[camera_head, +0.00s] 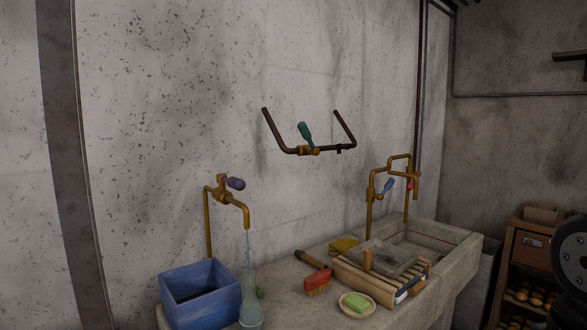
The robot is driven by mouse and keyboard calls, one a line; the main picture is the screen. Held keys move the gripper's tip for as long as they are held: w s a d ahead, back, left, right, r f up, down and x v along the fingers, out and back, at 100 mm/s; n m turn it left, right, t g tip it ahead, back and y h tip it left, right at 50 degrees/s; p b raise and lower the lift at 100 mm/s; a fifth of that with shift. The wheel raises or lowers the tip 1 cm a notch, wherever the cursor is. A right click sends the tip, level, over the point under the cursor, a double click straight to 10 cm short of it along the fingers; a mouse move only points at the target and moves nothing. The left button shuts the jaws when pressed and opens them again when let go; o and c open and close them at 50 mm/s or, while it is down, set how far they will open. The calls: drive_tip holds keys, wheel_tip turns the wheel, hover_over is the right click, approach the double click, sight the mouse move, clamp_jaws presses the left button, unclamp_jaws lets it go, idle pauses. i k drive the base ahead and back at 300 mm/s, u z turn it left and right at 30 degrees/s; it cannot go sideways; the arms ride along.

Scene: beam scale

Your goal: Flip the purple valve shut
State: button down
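The purple valve (235,183) is a handle on a brass tap (220,194) at the left of the wall. It points to the right, roughly level. A thin stream of water (247,245) runs down from the tap's spout into a clear glass vessel (250,300) below it. My gripper is not in view. A dark round part at the right edge may be part of my arm.
A blue box (200,293) stands left of the glass. A green-handled valve (305,134) and a blue-handled one (388,185) are on other pipes.

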sight(237, 185)
drive_tip(key=u, duration=0.2)
drive_tip(key=i, duration=1.1)
drive_tip(key=u, duration=0.75)
